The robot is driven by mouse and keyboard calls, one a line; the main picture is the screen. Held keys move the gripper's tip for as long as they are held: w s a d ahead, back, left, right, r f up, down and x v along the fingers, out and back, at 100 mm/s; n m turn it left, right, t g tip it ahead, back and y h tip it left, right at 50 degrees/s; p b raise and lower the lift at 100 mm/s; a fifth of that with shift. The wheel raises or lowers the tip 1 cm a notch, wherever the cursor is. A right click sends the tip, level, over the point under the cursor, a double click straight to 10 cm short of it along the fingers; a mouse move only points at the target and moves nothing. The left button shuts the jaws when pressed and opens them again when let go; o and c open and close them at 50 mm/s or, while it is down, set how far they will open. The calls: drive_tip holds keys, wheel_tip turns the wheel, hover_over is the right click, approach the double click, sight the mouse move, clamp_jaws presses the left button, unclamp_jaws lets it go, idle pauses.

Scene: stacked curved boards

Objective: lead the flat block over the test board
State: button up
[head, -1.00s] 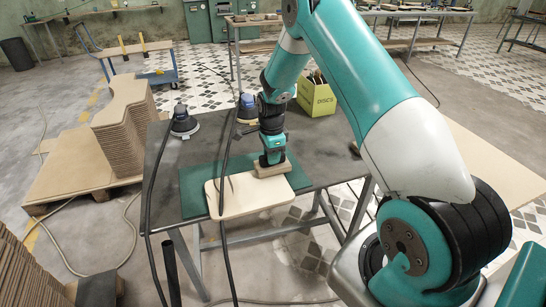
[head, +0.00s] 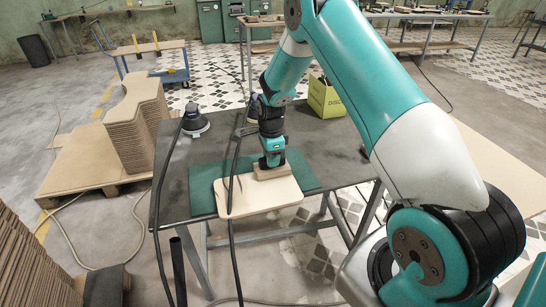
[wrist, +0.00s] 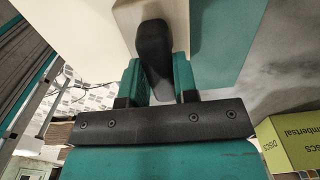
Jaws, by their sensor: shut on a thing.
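The test board (head: 262,202) is a pale, flat panel with rounded corners, lying on a green mat at the table's near edge. It also shows in the wrist view (wrist: 80,28). The flat block (head: 285,172) is a light wooden piece at the board's far edge, towards its right. My gripper (head: 272,163) points down and is shut on the block. In the wrist view the fingers (wrist: 157,82) flank a dark rounded handle above the block (wrist: 129,20). The block's underside is hidden, so I cannot tell its contact with the board.
A sander (head: 194,122) stands at the table's back left, and another is partly hidden behind my arm. A yellow-green box (head: 325,97) is at the back right. Dark hoses hang across the board's left part. Stacked curved boards (head: 138,125) stand on a pallet at left.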

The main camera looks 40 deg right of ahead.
sight(261, 159)
drive_tip(key=shift+a, duration=0.15)
drive_tip(key=shift+w+a, duration=0.25)
drive_tip(key=shift+a, duration=0.5)
drive_tip(key=shift+w+a, duration=0.2)
drive_tip(key=shift+a, duration=0.55)
drive_tip(key=shift+w+a+f+b, duration=0.15)
drive_tip(key=shift+w+a, duration=0.1)
drive_tip(key=shift+a, duration=0.5)
drive_tip(key=shift+w+a+f+b, duration=0.1)
drive_tip(key=shift+w+a+b, duration=0.1)
drive_tip(key=shift+a, duration=0.55)
drive_tip(key=shift+a, duration=0.1)
drive_tip(key=shift+w+a, duration=0.25)
drive_tip(key=shift+a, duration=0.8)
drive_tip(key=shift+w+a, duration=0.15)
drive_tip(key=shift+a, duration=0.35)
drive_tip(key=shift+w+a, duration=0.1)
